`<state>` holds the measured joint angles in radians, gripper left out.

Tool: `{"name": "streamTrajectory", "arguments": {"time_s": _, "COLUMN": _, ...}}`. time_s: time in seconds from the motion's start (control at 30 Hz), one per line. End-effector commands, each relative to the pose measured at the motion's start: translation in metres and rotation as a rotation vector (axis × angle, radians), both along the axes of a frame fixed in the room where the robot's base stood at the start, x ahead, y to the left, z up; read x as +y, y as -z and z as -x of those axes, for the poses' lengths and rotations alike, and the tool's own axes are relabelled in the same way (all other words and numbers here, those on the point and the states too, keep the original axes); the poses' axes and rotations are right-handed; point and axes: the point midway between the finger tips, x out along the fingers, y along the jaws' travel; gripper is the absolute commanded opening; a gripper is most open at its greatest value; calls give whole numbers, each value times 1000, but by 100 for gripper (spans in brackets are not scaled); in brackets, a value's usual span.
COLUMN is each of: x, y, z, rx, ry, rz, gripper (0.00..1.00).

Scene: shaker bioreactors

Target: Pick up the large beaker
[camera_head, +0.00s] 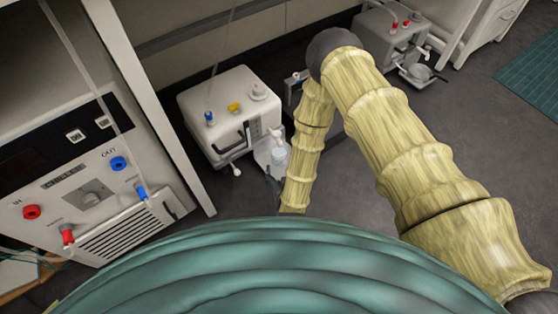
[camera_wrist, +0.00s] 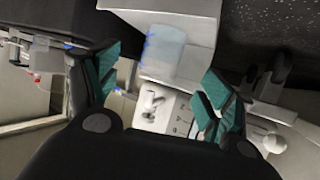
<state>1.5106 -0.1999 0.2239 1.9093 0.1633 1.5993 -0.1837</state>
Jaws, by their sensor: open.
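A clear, pale bluish beaker (camera_wrist: 165,50) stands on a light grey platform (camera_wrist: 200,22) in the wrist view. The beaker (camera_head: 280,156) also shows small in the head view, at the front of a white device (camera_head: 232,108), just left of my forearm. My gripper (camera_wrist: 161,68) is open, with its two teal-padded fingers apart. The beaker lies beyond and between the fingertips in the picture, and neither finger visibly touches it. In the head view, my gripper is largely hidden behind my arm and body.
A panelled unit with red and blue ports (camera_head: 92,200) stands at the left. Another grey device (camera_head: 392,40) is at the back right. White device fittings (camera_wrist: 160,103) lie close below the beaker in the wrist view. The dark floor (camera_head: 480,120) at right is open.

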Motion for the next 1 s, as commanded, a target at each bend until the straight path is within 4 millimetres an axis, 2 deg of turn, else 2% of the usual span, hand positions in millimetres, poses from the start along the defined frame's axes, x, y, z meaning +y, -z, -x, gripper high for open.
{"name": "streamTrajectory", "arguments": {"time_s": 0.4, "x": 5, "y": 21, "z": -46, "rx": -5, "ry": 1, "rz": 0, "gripper": 81}}
{"name": "streamTrajectory", "arguments": {"time_s": 0.77, "x": 8, "y": 29, "z": -59, "rx": -5, "ry": 1, "rz": -1, "gripper": 81}}
{"name": "streamTrajectory", "arguments": {"time_s": 1.0, "x": 14, "y": 42, "z": -80, "rx": -4, "ry": 1, "rz": -1, "gripper": 81}}
